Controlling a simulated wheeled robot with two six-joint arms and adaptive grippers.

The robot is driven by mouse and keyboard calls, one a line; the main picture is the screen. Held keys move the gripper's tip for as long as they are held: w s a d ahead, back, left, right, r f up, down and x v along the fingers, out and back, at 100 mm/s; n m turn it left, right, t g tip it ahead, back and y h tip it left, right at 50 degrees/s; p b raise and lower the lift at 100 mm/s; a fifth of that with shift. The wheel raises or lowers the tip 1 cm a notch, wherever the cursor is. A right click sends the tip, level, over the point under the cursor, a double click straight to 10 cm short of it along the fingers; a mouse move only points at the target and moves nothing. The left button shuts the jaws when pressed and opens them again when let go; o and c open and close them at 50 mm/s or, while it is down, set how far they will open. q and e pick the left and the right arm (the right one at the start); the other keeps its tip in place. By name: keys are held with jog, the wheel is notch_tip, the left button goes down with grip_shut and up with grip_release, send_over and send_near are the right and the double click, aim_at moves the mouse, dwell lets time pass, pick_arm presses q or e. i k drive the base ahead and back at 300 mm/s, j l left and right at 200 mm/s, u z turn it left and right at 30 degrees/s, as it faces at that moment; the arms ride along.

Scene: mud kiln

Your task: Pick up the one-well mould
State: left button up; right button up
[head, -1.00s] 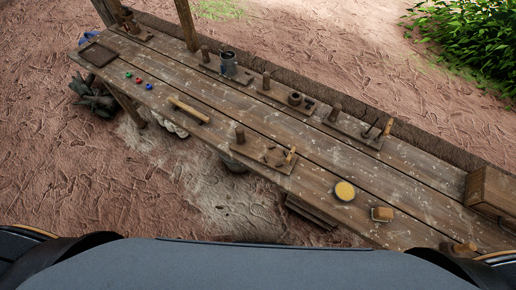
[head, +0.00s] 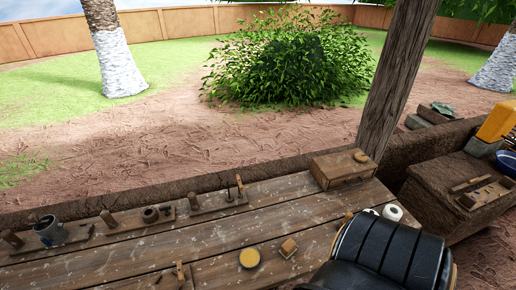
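I cannot single out the one-well mould with certainty. A low wooden frame-like piece (head: 487,192) lies on the mud ledge at the far right; it may be a mould, but it is too small to count wells. Neither gripper is in view. A black padded part of my own body covers the table's lower right.
A wooden box (head: 341,170) stands at the table's right end, near a wooden post (head: 398,75). Tool boards with pegs and a grey mug (head: 49,232) line the back edge. A yellow container (head: 497,120) and blue bowl (head: 505,161) are at far right.

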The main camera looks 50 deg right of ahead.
aim_at(391, 212)
jog(key=z, duration=2.9)
jog(key=u, duration=0.6)
jog(key=i+l+u, duration=0.1)
jog(key=l+u, duration=0.3)
jog(key=i+l+u, duration=0.1)
jog(key=l+u, duration=0.55)
jog(key=u, duration=0.2)
jog(key=l+u, duration=0.4)
